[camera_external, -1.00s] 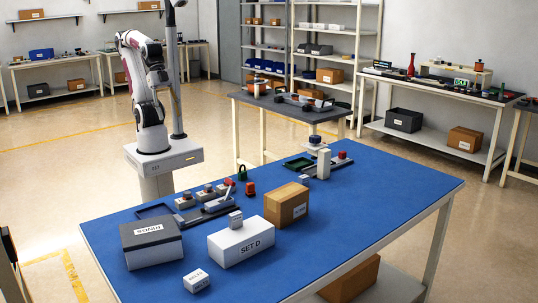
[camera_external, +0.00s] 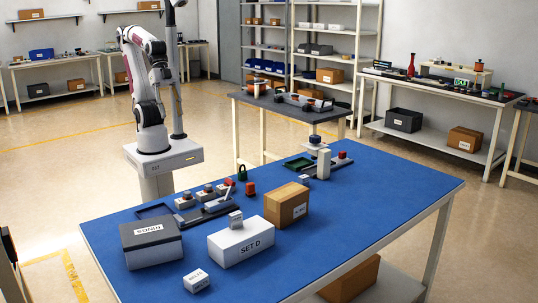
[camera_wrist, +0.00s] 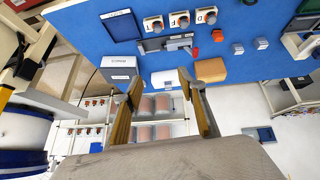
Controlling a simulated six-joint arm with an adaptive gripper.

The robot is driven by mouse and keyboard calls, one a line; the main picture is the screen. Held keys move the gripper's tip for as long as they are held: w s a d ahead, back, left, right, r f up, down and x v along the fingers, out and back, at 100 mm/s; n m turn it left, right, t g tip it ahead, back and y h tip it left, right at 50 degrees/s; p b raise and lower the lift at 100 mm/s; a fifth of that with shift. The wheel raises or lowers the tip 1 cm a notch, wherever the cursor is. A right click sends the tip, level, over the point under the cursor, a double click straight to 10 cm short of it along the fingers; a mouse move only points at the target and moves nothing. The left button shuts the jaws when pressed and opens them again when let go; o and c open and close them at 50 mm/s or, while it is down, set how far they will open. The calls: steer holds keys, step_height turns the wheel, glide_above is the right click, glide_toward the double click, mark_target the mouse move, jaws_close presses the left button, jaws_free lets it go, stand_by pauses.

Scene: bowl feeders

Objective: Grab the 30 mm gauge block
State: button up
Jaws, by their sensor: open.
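No block carries a readable 30 mm marking, so I cannot tell which is the 30 mm gauge block.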

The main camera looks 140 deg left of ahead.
steer(key=w+a+r+n+t, duration=0.1)
steer(key=w+r+n+t, duration=0.1)
steer(key=w, duration=0.9)
steer(key=w+r+n+t, duration=0.1)
steer(key=w+r+t, duration=0.15)
steer(key=w, duration=0.95)
steer(key=w+a+f+n+y, duration=0.2)
steer(key=w+a+n+y, duration=0.1)
steer(key=w+a, duration=0.45)
steer(key=w+a+f+n+y, duration=0.2)
steer(key=w+a+f+n, duration=0.1)
steer(key=w+a, duration=0.4)
steer(key=n+g+y, duration=0.7)
steer(key=y, duration=0.1)
glide_above(302, 177)
steer(key=w+d, duration=0.6)
steer(key=d, duration=0.2)
step_height(302, 177, down, 20)
steer(key=f, duration=0.1)
steer(key=s+a+f+g, duration=0.1)
steer(key=s+f, duration=0.1)
steer(key=s+f+g, duration=0.1)
steer(key=f, duration=0.1)
steer(key=s+a+f+n+g+y, duration=0.1)
steer(key=s+f, duration=0.1)
steer(key=shift+s+a+g, duration=0.3)
steer(key=shift+g, duration=0.05)
steer(key=shift+s+a+f, duration=0.1)
steer(key=shift+s+f, duration=0.25)
steer(key=shift+x, duration=1.3)
